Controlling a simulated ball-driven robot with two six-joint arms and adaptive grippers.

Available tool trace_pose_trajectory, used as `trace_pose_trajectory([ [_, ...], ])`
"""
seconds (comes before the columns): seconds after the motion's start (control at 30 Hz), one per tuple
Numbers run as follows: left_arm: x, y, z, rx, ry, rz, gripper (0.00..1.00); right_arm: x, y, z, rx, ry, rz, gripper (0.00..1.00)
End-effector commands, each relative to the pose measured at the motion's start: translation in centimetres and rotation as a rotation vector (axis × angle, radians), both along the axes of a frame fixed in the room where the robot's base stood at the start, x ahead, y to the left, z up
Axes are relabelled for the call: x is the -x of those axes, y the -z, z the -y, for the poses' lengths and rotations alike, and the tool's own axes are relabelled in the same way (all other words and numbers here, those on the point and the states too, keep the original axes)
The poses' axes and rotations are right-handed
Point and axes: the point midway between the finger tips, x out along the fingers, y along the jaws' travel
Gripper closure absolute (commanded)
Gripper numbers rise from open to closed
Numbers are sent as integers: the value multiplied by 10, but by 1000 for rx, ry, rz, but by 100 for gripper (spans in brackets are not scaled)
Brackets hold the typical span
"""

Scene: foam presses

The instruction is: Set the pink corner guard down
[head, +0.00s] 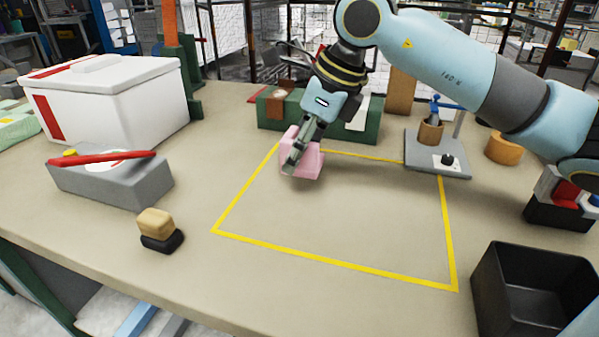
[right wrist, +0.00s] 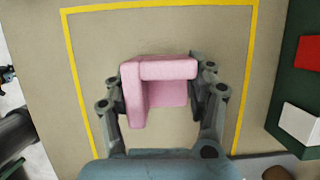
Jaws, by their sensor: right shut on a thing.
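The pink corner guard (head: 313,164) is an L-shaped block at the back left part of the yellow outline (head: 330,265) on the table. My right gripper (head: 293,161) reaches down onto it and partly covers it. In the right wrist view, the pink corner guard (right wrist: 167,70) sits between the two fingers of my right gripper (right wrist: 161,88), which is shut on it. Whether its underside touches the table I cannot tell. My left gripper is not in view.
A green block (head: 368,130) stands just behind the guard. A grey fixture (head: 440,170) stands at the back right, a black bin (head: 500,310) at the front right. A grey press (head: 110,185) and white box (head: 105,100) are left. The outline's middle is clear.

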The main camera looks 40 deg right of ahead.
Motion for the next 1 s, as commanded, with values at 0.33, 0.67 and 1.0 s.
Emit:
trace_pose_trajectory([
  [0.33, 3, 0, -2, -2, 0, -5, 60, 0, 39, -1, -3, 2, -4, 66],
  [0.67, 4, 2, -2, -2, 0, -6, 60, 0, 44, -1, 1, 0, -2, 66],
  [1.0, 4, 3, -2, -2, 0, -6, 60, 0, 43, -1, 0, 1, -1, 20],
])
